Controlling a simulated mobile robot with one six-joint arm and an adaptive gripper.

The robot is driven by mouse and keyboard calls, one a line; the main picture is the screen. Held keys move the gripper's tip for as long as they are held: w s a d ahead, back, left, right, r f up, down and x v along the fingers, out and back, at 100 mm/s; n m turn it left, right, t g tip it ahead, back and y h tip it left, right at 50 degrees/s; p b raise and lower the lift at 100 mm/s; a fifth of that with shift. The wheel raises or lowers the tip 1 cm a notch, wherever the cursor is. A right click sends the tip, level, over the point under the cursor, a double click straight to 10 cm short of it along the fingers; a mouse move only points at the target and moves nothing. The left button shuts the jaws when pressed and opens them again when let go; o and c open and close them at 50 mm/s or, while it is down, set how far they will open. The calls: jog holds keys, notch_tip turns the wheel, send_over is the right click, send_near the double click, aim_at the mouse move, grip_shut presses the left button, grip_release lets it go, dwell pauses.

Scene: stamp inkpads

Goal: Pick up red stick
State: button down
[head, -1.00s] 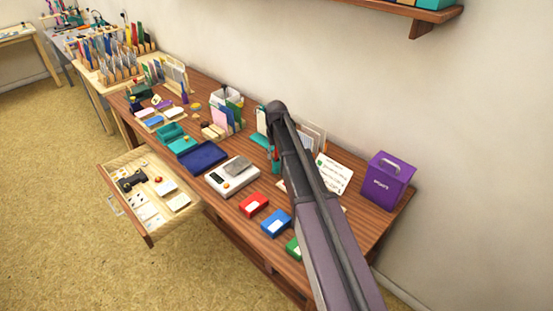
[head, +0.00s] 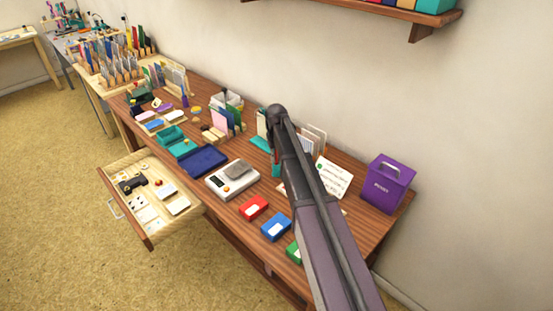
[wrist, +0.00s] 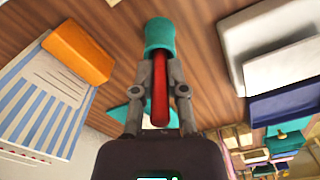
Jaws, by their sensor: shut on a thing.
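The red stick (wrist: 160,95) is between the two fingers of my gripper (wrist: 158,62) in the wrist view, running lengthwise along the picture. My gripper is shut on it. A teal cup-like piece (wrist: 160,34) is at the stick's far end; I cannot tell whether the stick is still inside it. In the head view my arm covers most of this spot, and only a sliver of red stick (head: 277,155) shows beside the dark arm link.
Red (head: 253,207) and blue (head: 276,227) inkpads lie in front of my arm. A grey-white scale (head: 232,180) is to their left. A purple bin (head: 386,184) stands at the right. A drawer (head: 150,236) is open at the left. An orange block (wrist: 76,55) shows in the wrist view.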

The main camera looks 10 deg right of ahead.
jog(key=shift+r, duration=0.15)
notch_tip(320, 180, up, 10)
jog(key=p, duration=1)
jog(key=shift+s+f, duration=0.15)
jog(key=shift+f, duration=0.05)
dwell(0.9)
